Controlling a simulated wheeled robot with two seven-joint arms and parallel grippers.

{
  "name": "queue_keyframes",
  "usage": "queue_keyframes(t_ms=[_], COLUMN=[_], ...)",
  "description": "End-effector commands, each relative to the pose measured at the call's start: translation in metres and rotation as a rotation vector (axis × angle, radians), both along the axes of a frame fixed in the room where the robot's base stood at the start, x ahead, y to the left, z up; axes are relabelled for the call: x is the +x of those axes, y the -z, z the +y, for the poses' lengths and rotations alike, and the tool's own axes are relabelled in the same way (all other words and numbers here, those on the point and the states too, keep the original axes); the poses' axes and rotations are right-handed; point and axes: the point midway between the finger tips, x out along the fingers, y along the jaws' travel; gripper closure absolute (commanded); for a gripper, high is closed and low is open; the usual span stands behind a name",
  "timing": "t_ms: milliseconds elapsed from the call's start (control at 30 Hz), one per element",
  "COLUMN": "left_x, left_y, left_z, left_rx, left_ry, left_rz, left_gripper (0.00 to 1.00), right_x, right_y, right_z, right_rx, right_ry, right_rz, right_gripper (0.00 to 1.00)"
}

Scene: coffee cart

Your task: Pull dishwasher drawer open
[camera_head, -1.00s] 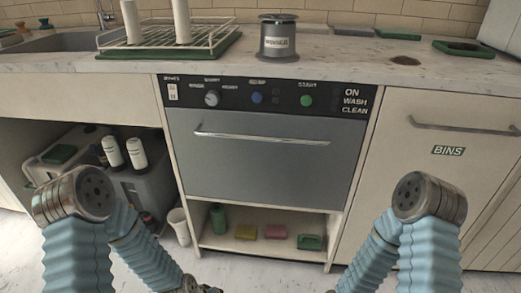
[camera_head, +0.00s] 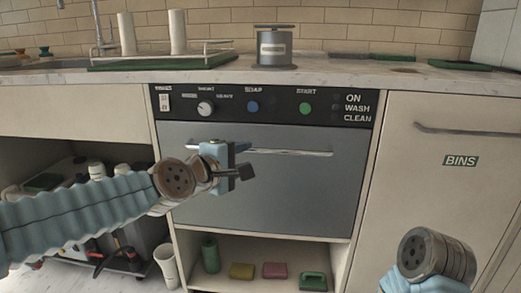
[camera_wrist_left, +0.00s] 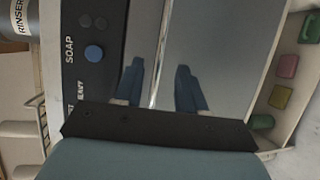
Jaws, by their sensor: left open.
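The dishwasher has a grey drawer front (camera_head: 285,198) that sits closed under a black control panel (camera_head: 280,106). Its thin metal handle bar (camera_head: 295,152) runs across the upper part, its left stretch partly hidden by my left gripper (camera_head: 241,160). In the left wrist view the two blue fingers (camera_wrist_left: 160,88) are apart, with the handle (camera_wrist_left: 158,60) showing between them. I cannot tell whether the fingers touch it. Of my right arm only a joint shows at the lower right of the head view; its gripper is out of view.
A shelf below the drawer holds a green bottle (camera_head: 210,253), a yellow sponge (camera_head: 242,271) and a pink sponge (camera_head: 275,270). A white cup (camera_head: 167,265) stands to its left. A bins cabinet (camera_head: 425,180) is at the right. A metal canister (camera_head: 274,48) stands on the counter (camera_head: 330,75).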

Motion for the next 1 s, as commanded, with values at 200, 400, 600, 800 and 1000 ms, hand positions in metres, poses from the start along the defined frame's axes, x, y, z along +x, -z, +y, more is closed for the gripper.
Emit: queue_keyframes(t_ms=[200,400,600,800,1000], left_x=[0.042,0.065,0.072,0.072,0.072], left_y=[0.009,0.014,0.016,0.016,0.016], left_z=[-0.027,-0.04,-0.044,-0.044,-0.044], left_rx=[0.002,0.003,0.003,0.002,0.002], left_ry=[0.001,0.001,0.0,-0.001,-0.001], left_rz=[0.002,0.001,-0.001,0.0,0.0], left_gripper=[0.6,0.6,0.6,0.61,0.92], right_x=[-0.001,-0.001,-0.001,-0.001,-0.001], right_y=[-0.01,-0.012,-0.013,-0.013,-0.013], right_z=[0.0,0.0,0.0,0.0,0.0], right_rx=[0.0,0.001,0.001,0.001,0.001], right_ry=[-0.002,-0.002,-0.002,-0.002,-0.002], right_rz=[0.002,0.003,0.003,0.003,0.003], right_gripper=[1.0,1.0,1.0,1.0,1.0])
